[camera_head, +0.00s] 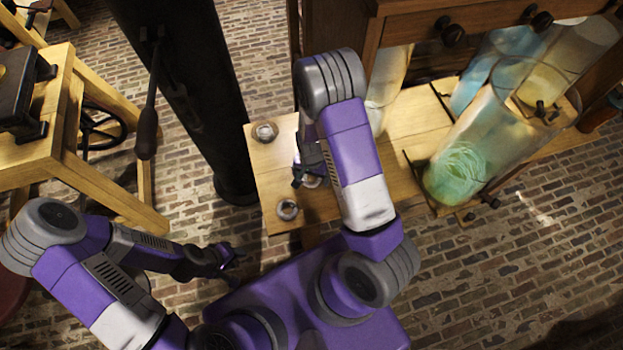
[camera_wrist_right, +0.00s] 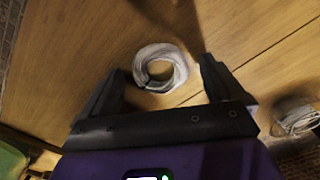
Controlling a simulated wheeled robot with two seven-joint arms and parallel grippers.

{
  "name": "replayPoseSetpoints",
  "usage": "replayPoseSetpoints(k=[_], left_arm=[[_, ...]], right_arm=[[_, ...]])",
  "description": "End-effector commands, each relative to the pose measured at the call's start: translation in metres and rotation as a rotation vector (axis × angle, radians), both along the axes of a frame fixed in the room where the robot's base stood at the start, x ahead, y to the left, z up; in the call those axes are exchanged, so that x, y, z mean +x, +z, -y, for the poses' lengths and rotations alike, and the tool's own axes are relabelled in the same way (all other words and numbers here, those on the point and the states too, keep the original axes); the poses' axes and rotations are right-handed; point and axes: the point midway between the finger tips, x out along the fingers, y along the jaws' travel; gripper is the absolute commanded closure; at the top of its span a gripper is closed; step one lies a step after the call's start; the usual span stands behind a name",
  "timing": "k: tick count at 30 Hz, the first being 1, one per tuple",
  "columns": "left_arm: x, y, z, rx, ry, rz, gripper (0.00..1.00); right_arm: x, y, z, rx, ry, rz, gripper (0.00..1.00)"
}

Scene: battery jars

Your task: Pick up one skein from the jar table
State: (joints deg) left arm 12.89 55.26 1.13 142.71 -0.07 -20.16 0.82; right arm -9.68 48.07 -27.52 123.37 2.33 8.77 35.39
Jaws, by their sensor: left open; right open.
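The wooden jar table (camera_head: 268,185) is in the middle of the head view. A pale skein (camera_head: 265,131) lies near its far left corner, and another skein (camera_head: 288,210) near its front edge. A third skein (camera_head: 312,181) lies between them, mostly hidden by my right gripper (camera_head: 302,172). In the right wrist view this white, ring-shaped skein (camera_wrist_right: 178,68) lies on the wood between and just ahead of the fingertips of my open, empty right gripper (camera_wrist_right: 163,80). One more skein (camera_wrist_right: 297,118) shows at the right edge there. My left gripper (camera_head: 231,257) is open, low, and away from the table.
A dark column (camera_head: 195,80) stands left of the table. A wooden bench (camera_head: 60,150) stands at far left. Brick floor surrounds these.

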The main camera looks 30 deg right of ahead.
Motion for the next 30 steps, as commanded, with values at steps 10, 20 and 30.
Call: replayPoseSetpoints(k=[10,20,30], left_arm=[[0.000,0.000,0.000,0.000,0.000,0.000,0.57],[0.000,0.000,0.000,0.000,0.000,0.000,0.57],[0.000,0.009,0.000,0.000,0.000,0.000,0.57]], right_arm=[[0.000,0.000,0.000,0.000,0.000,0.001,0.26],[0.000,0.000,0.000,0.000,0.000,0.001,0.65],[0.002,0.027,0.000,0.000,0.000,0.006,0.65]])
